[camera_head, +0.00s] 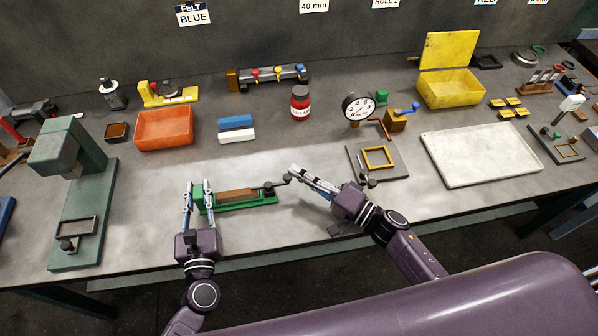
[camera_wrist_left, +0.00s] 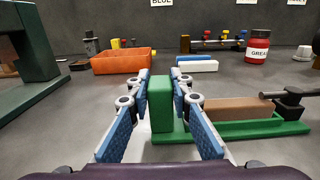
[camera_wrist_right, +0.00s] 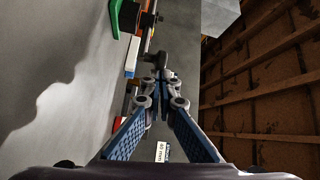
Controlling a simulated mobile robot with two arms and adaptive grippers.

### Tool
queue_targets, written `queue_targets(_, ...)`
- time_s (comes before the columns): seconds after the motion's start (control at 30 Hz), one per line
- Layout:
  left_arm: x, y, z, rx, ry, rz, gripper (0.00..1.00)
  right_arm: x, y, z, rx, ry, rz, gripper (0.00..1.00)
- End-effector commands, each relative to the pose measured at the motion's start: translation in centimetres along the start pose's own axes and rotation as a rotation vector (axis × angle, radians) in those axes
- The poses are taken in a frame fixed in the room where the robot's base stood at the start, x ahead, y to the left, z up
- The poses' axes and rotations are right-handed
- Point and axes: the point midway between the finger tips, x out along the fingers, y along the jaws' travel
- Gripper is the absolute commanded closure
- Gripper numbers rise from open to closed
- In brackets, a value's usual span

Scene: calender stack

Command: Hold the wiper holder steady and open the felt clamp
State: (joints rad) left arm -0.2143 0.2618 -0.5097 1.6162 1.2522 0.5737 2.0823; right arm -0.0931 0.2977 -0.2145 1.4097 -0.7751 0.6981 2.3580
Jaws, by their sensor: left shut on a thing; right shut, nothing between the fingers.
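The wiper holder (camera_head: 262,203) is a green base lying on the table in front of me, with a brown felt strip (camera_head: 238,194) in it. My left gripper (camera_head: 198,187) is shut on the holder's left end; in the left wrist view its fingers stand on both sides of the upright green end block (camera_wrist_left: 163,103). The dark felt clamp (camera_wrist_left: 291,103) sits at the holder's right end, its lever pointing up and right in the head view. My right gripper (camera_head: 291,172) is shut and empty, its tips at the lever's end. Whether they touch it is unclear.
A dark plate with an amber frame (camera_head: 377,157) lies right of my right gripper. A green press (camera_head: 78,185) stands at the left. Behind are an orange bin (camera_head: 165,128), blue and white blocks (camera_head: 236,129) and a red jar (camera_head: 300,104). Table between holder and blocks is clear.

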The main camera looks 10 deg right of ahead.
Motion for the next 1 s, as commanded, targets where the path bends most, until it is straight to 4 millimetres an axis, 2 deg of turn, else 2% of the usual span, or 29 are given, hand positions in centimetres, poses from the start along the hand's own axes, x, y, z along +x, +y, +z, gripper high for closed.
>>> queue_targets(0.77,0.0,0.0,0.1,0.000,-0.001,0.000,1.00,-0.7,-0.2,0.8,-0.009,0.117,0.018,1.00)
queue_targets(1.0,0.0,0.0,0.1,0.000,-0.001,0.000,1.00,-1.1,-0.4,1.4,-0.010,0.200,0.034,1.00)
